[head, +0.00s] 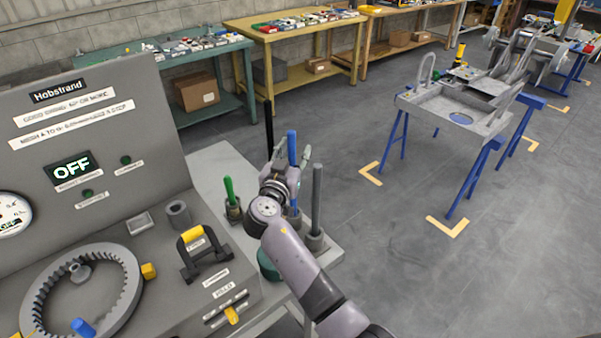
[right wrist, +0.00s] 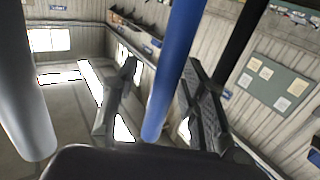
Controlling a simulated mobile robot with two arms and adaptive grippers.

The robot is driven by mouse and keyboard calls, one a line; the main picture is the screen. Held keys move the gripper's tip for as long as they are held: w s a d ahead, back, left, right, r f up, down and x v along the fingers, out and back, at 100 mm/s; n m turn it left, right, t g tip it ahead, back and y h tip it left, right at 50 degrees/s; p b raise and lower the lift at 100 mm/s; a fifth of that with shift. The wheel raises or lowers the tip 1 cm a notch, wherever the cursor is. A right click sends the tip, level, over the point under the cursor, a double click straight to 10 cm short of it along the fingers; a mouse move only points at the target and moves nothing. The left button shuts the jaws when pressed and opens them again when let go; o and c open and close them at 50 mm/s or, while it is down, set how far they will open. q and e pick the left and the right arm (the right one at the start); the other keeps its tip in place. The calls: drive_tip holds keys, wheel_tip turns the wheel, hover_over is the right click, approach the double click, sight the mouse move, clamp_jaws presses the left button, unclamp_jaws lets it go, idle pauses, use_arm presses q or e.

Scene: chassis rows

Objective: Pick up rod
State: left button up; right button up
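Several upright rods stand in holders on a grey side table (head: 215,163): a blue rod (head: 292,148), a black rod (head: 269,125), a green rod (head: 229,190) and a grey rod (head: 317,195). My right gripper (head: 290,172) is at the blue rod and partly hides its lower part. In the right wrist view the blue rod (right wrist: 175,70) shows between the two open fingers, with a gap on the left finger's side. The grey rod (right wrist: 25,95) is at left there and the black rod (right wrist: 240,40) at right. My left gripper is not in view.
A grey console (head: 90,120) with an OFF display, a ring gear (head: 125,262) and a yellow-black handle (head: 193,236) stands at left. A grey chassis (head: 455,106) rests on blue trestles at right. Workbenches (head: 285,32) line the wall. The floor between is clear.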

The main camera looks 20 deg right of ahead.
drive_tip(key=shift+s+a+r, duration=0.1)
drive_tip(key=shift+a+r, duration=0.05)
drive_tip(key=shift+s+a+r, duration=0.1)
drive_tip(key=shift+s+a, duration=0.05)
drive_tip(key=shift+a, duration=0.15)
drive_tip(key=shift+c, duration=4.6)
clamp_jaws()
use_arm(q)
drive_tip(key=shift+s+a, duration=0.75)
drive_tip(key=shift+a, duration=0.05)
use_arm(e)
drive_tip(key=shift+r, duration=0.15)
